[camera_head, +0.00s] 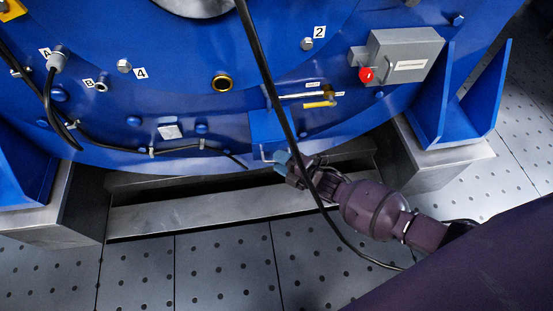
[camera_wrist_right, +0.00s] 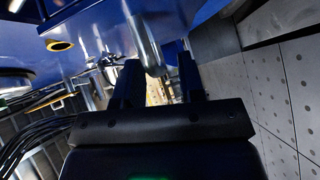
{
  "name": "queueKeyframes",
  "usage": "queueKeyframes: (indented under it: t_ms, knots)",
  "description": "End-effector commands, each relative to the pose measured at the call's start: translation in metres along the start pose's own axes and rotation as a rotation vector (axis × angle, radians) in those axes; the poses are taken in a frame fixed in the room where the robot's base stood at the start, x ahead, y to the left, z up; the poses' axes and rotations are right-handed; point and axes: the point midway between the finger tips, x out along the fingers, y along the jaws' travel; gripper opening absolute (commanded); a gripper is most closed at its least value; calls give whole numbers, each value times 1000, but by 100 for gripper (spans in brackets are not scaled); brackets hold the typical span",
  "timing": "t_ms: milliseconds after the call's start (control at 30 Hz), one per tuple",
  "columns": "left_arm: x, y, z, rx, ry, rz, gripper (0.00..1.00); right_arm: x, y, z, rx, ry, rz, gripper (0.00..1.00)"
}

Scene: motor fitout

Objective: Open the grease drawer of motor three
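The blue motor housing (camera_head: 200,100) fills the upper part of the head view. A blue box-like drawer front (camera_head: 268,126) sits low on it, with a pale bar handle (camera_head: 264,153) at its lower edge. My right gripper (camera_head: 280,161) is at this handle, coming from the right. In the right wrist view my right gripper (camera_wrist_right: 160,72) has its two dark fingers apart. A grey metal bar (camera_wrist_right: 146,42) reaches down between them, with a gap towards the right finger. Whether a finger touches it I cannot tell. My left gripper is not in view.
A black cable (camera_head: 265,75) hangs in front of the motor and crosses my right arm. A grey box with a red button (camera_head: 367,75) is at the upper right. A steel beam (camera_head: 190,213) runs below the motor. The perforated floor (camera_head: 225,265) is clear in front.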

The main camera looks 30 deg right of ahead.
Motion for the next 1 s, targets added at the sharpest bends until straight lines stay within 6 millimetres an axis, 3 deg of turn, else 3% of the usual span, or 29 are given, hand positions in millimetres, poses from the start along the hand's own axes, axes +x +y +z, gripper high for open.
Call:
queueKeyframes:
  t_ms: [200, 467, 733, 1000]
  knots:
    - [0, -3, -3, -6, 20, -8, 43, 12, 0, 0, 1, 0, 0, 36]
    - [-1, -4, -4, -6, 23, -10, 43, 13, 0, 0, 0, 0, 0, 36]
    - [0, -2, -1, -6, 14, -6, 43, 13, 0, 0, 0, 0, 1, 0]
    - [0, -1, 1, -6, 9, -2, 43, 12, 0, -1, 1, 0, 1, 0]
